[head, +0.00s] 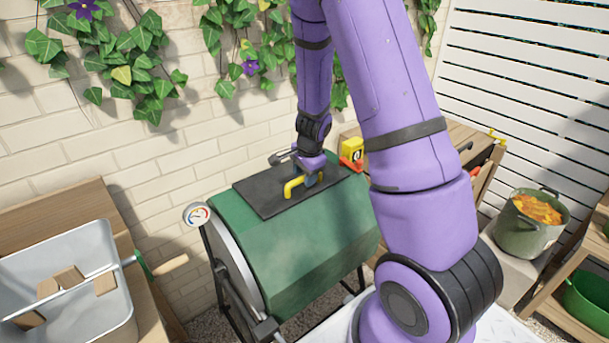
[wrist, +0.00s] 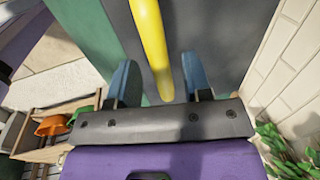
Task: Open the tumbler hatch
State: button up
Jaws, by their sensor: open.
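The green tumbler (head: 305,245) stands on a dark frame in the middle of the head view. Its dark grey hatch (head: 262,200) lies flat and closed on top. A yellow handle (head: 292,188) rises from the hatch; it also shows in the wrist view (wrist: 150,45), running down between the fingers. My gripper (head: 312,181) is at the handle, above the hatch. In the wrist view my gripper (wrist: 160,82) is open, with one blue finger on each side of the yellow bar. Whether either finger touches the bar is unclear.
A round gauge (head: 198,215) sits at the tumbler's left end. A grey tub (head: 75,262) with brown blocks stands at left. A green pot (head: 530,235) with orange contents stands at right. The brick wall (head: 120,180) is close behind the tumbler.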

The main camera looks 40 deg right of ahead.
jog(key=shift+f, duration=0.2)
grip_shut()
